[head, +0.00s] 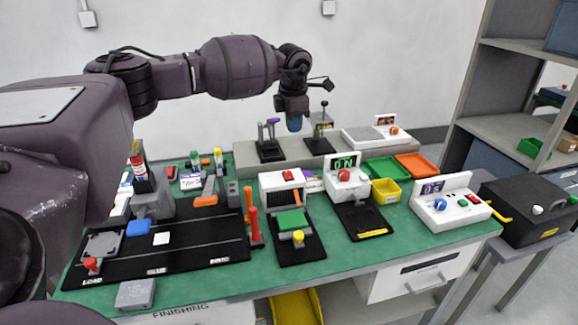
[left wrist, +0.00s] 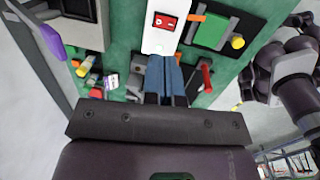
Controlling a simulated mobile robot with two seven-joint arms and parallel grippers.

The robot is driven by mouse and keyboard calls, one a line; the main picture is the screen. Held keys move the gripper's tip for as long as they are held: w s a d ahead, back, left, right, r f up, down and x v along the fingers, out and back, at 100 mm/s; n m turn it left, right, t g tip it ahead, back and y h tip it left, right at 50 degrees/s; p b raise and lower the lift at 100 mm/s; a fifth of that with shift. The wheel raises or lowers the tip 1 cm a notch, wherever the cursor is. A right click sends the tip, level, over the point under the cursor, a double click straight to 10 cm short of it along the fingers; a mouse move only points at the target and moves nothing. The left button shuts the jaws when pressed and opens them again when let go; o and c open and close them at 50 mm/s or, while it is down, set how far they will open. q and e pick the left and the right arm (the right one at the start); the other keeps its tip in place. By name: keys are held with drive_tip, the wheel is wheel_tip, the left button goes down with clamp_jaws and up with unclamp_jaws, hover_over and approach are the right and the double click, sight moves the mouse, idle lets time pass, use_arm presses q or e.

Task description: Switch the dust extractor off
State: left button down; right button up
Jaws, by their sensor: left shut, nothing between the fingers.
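No label reading dust extractor can be made out. A white box (head: 283,187) with a red rocker switch (head: 287,175) and a dark slotted front stands mid-bench; I cannot tell for sure that it is the extractor. In the left wrist view the switch (left wrist: 165,21) shows on the white top (left wrist: 158,42), just beyond my fingertips. My left gripper (head: 294,124) is shut and empty, with blue fingers pointing down, above the back of the bench. Its fingers also show in the left wrist view (left wrist: 165,62). My right gripper is in neither view.
Right of the box stand a white unit with an ON display (head: 345,178), a yellow bin (head: 386,190) and a white unit with buttons (head: 450,208). Upright tools (head: 320,135) stand on the grey rear ledge. A black fixture board (head: 190,255) fills the left.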

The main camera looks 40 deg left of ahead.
sight(288, 172)
use_arm(q)
drive_tip(key=shift+s+a+g, duration=0.25)
drive_tip(key=shift+s+g, duration=0.15)
drive_tip(key=shift+s, duration=0.1)
drive_tip(key=shift+f, duration=0.15)
drive_tip(key=f, duration=0.4)
drive_tip(key=a+f+b, duration=0.1)
drive_tip(key=f, duration=0.4)
drive_tip(key=w+f+b, duration=0.1)
drive_tip(key=f, duration=0.3)
drive_tip(key=shift+a+f, duration=0.15)
drive_tip(key=shift+f, duration=0.25)
